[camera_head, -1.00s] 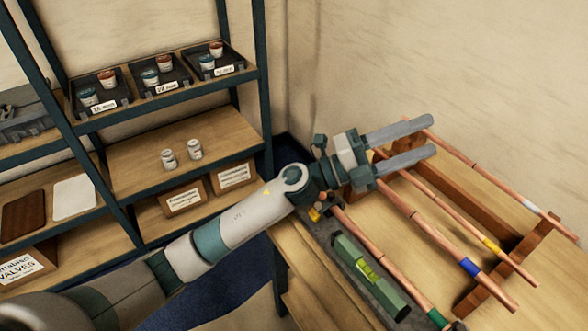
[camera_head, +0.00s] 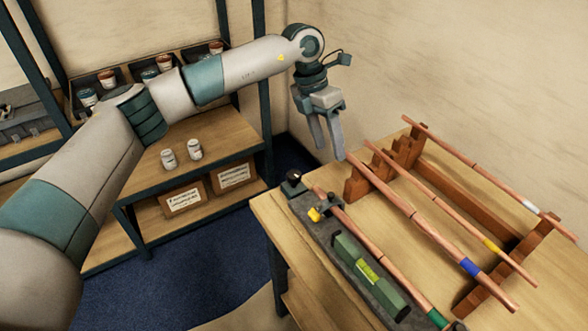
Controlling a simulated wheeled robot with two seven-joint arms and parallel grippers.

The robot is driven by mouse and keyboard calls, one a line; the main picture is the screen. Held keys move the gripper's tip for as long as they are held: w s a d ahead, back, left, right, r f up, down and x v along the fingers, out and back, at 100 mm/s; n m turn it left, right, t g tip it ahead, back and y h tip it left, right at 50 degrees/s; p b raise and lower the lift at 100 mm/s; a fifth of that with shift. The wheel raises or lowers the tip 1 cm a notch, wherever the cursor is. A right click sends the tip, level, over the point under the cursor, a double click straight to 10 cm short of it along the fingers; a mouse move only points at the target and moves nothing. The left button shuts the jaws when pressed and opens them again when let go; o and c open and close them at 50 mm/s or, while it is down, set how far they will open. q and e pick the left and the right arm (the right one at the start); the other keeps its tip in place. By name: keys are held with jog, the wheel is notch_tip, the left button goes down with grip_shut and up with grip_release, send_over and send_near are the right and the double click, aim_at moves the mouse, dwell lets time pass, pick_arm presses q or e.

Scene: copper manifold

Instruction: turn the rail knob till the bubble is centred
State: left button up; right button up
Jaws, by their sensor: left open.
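A dark knob (camera_head: 293,178) sits at the far left end of a grey rail (camera_head: 331,234) along the bench's left edge. A green spirit level (camera_head: 348,249) lies on the rail, with a yellow-green vial (camera_head: 368,273) in its top. The bubble is too small to place. My left gripper (camera_head: 330,151) is open and empty. Its fingers point down, above and to the right of the knob in the picture and apart from it. My right gripper is out of view.
More copper pipes (camera_head: 420,221) rest on notched wooden supports (camera_head: 356,185) to the right. A shelf rack with two white cans (camera_head: 168,159) stands left.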

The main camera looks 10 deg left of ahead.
pick_arm(q)
jog(key=w+a+r+n+y, duration=0.1)
jog(key=w+a+r+y, duration=0.1)
jog(key=a, duration=0.7)
jog(key=shift+w+r+t+y, duration=0.35)
jog(key=shift+r+y, duration=0.35)
jog(key=shift+r, duration=0.25)
jog(key=shift+d, duration=0.1)
jog(key=p, duration=0.8)
send_near(294, 174)
notch_tip(294, 174, down, 7)
jog(key=shift+w+f, duration=0.1)
jog(key=shift+f, duration=0.6)
jog(key=shift+c, duration=0.2)
jog(key=c, duration=1)
